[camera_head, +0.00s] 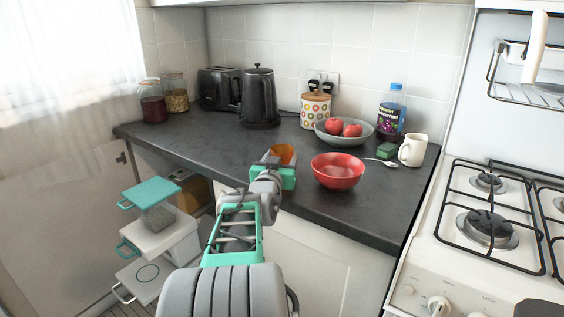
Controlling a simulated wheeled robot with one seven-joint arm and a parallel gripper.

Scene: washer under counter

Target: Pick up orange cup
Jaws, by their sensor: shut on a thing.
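The orange cup (283,152) is at the front part of the dark counter, left of the red bowl. Its upper part shows above my gripper (283,170). My gripper is shut on the cup, with the teal gripper body hiding the cup's lower part. I cannot tell whether the cup's base touches the counter.
A red bowl (338,172) stands just right of my gripper. Behind are a grey bowl with red apples (344,133), a patterned canister (315,109), a black kettle (259,98), a bottle (391,112), a white jug (413,150) and a spoon (381,162). The counter's left part (190,137) is clear.

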